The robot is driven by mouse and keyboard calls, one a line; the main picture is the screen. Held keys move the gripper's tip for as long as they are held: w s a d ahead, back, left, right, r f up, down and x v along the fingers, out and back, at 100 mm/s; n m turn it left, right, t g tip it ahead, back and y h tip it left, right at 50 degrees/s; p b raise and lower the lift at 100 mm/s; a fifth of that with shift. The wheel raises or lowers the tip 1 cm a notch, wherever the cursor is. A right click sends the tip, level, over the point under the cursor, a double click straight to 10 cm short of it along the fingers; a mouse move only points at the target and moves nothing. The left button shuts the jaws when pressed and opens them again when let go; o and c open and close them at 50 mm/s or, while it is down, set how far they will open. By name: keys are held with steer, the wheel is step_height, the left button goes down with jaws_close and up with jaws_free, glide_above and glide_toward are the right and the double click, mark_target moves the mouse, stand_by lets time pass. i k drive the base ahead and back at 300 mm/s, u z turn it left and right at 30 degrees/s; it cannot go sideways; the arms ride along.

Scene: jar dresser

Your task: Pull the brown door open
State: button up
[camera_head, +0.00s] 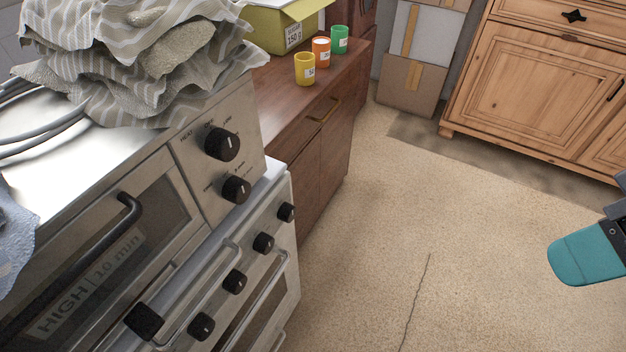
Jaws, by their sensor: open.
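A dark brown wooden dresser (325,160) stands in the middle, beyond the oven, seen at a steep angle. My gripper (588,256) shows only in part at the right edge, with one teal finger in view. It is open, over the floor, far from the dresser and touching nothing.
A steel toaster oven (110,240) with a striped cloth (150,60) on top stands above a stove (260,270) at left. Yellow, orange and green jars (305,69) and a yellow box (280,28) stand on the dresser. A light wooden cabinet (545,85) stands back right. The floor (450,240) between is clear.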

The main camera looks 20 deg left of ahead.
mark_target(304, 170)
steer(key=i, duration=0.45)
steer(key=u, duration=1.2)
steer(key=i, duration=0.2)
steer(key=u, duration=0.1)
steer(key=k, duration=0.2)
steer(key=z, duration=1.45)
steer(key=i, duration=0.3)
steer(key=u, duration=0.7)
